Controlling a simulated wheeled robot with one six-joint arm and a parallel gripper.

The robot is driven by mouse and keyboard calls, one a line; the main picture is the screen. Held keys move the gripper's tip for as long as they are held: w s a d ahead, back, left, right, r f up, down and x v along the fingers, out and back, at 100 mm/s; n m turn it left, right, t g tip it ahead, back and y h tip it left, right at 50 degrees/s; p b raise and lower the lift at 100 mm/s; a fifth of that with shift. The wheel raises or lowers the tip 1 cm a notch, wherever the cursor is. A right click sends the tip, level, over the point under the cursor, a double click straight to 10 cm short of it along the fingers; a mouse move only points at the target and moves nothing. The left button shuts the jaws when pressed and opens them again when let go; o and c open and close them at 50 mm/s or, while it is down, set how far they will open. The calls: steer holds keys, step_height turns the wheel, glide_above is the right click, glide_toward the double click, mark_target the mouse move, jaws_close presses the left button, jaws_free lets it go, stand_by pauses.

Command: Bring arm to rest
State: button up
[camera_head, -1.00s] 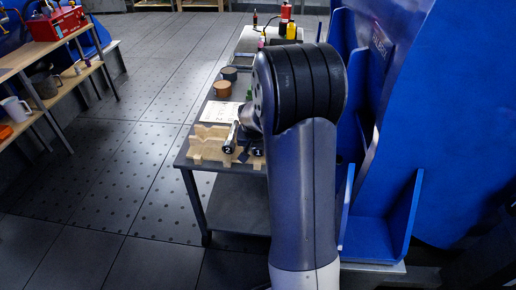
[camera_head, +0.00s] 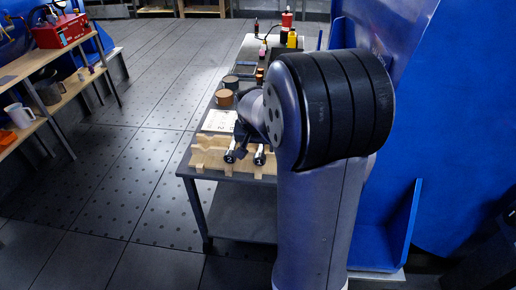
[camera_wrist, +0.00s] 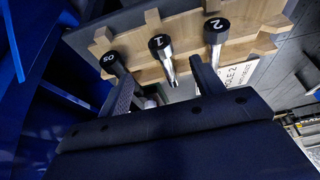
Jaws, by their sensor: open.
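In the head view my gripper (camera_head: 250,140) shows as a dark shape beside the wooden rack, partly hidden by my arm. The rack (camera_head: 208,158) stands at the near end of the grey table. Black-ended handles marked 2 (camera_head: 229,157) and 1 (camera_head: 259,160) lie in it. In the wrist view the rack (camera_wrist: 187,33) holds handles 2 (camera_wrist: 217,28) and 1 (camera_wrist: 159,43), plus a third (camera_wrist: 111,62) whose mark is hard to read.
A printed sheet (camera_head: 217,120), round containers (camera_head: 224,98) and bottles (camera_head: 292,38) are farther back on the table. A large blue structure (camera_head: 450,120) stands close on the right. A shelf with a red toolbox (camera_head: 60,32) is at left. Floor between is clear.

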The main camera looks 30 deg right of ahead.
mark_target(259, 158)
steer(key=shift+s+a+r, duration=0.1)
steer(key=shift+r, duration=0.2)
steer(key=b+x, duration=0.2)
steer(key=x, duration=0.9)
steer(key=shift+s, duration=0.1)
steer(key=shift+r, duration=0.45)
